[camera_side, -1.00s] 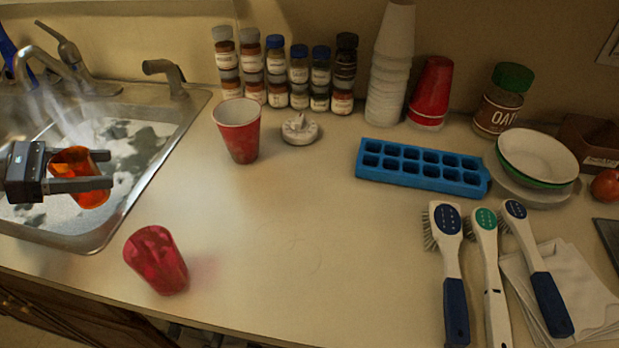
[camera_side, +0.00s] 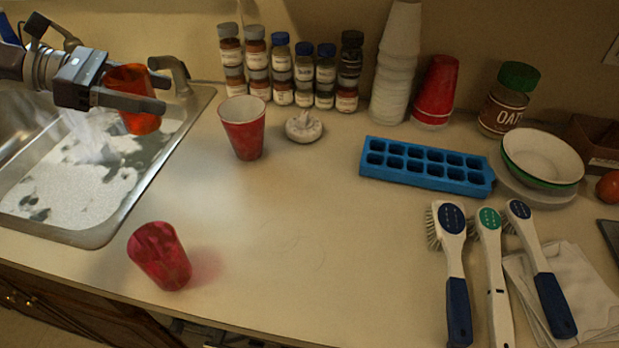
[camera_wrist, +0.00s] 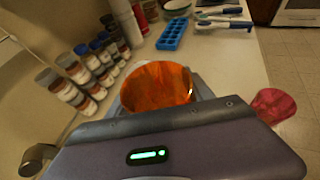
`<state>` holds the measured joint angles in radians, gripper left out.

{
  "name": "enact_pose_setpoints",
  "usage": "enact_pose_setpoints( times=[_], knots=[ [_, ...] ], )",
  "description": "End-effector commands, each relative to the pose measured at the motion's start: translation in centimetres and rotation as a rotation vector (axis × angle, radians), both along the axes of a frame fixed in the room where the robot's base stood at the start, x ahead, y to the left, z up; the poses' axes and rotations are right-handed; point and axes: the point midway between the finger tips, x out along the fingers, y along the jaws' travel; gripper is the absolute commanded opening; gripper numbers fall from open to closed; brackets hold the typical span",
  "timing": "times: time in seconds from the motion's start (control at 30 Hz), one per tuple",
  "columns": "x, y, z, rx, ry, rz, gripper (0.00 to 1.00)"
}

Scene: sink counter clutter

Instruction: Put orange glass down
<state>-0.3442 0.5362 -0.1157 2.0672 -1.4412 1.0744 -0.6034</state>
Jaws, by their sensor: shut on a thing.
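The orange glass (camera_side: 138,118) is see-through and upright. My gripper (camera_side: 142,92) is shut on it and holds it raised above the right part of the sink (camera_side: 112,222), close to the sink's back right corner. In the wrist view the orange glass (camera_wrist: 157,88) sits between the fingers of my gripper (camera_wrist: 160,100), with its rim facing the camera. The glass's lower end is in clear view in the side view and touches nothing.
A red cup (camera_side: 243,128) and a pink-red glass (camera_side: 160,256) stand on the counter (camera_side: 290,225). Spice jars (camera_side: 290,72), a drain stopper (camera_side: 304,127) and a blue ice tray (camera_side: 426,166) sit farther back. The counter's middle is clear. A faucet handle (camera_side: 172,70) is near my gripper.

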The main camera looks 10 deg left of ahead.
Motion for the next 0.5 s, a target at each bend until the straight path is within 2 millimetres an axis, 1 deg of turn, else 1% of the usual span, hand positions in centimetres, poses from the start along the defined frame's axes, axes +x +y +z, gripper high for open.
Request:
enact_pose_setpoints(
  times=[0.03,0.07,0.13,0.17,0.2,0.27,0.3,0.4,0.5],
  knots=[
    [0.8,-2.4,-0.1,0.002,-0.003,-0.046,0.04],
    [1.3,-3.9,-0.1,0.003,-0.001,-0.07,0.04],
    [2.4,-7.9,-0.1,0.005,-0.003,-0.131,0.04],
    [2.7,-9.8,-0.2,0.005,-0.002,-0.158,0.04],
    [3.0,-12.5,-0.1,0.002,-0.003,-0.193,0.04],
    [3.2,-16.3,-0.1,-0.001,-0.004,-0.239,0.04],
    [3.1,-18.7,0.0,-0.005,-0.004,-0.267,0.04],
    [2.6,-23.3,0.1,-0.013,-0.004,-0.318,0.04],
    [2.0,-26.6,0.3,-0.02,-0.006,-0.353,0.04]
  ],
)
